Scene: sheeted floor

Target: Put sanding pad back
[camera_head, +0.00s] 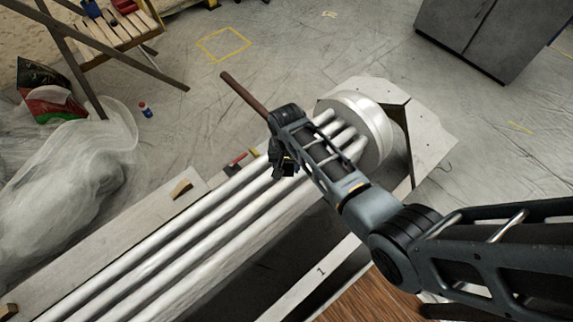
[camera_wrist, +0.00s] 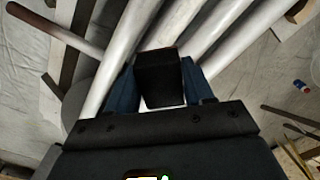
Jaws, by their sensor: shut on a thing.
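My gripper (camera_head: 284,165) is above the white tubes, near their round end. In the wrist view my gripper (camera_wrist: 160,90) has its blue fingers shut on a dark block, which I take for the sanding pad (camera_wrist: 160,78). The pad is held between the fingers with the white tubes behind it. Whether it touches a tube I cannot tell. In the head view the pad is mostly hidden by the gripper.
Several white tubes (camera_head: 150,262) run to a thick white disc (camera_head: 362,125). A brown handle (camera_head: 243,93) sticks out beyond my wrist. A small wooden block (camera_head: 181,188) lies on the pale board (camera_head: 135,215) beside the tubes. A grey cabinet (camera_head: 485,35) stands far right. Open sheeted floor lies behind.

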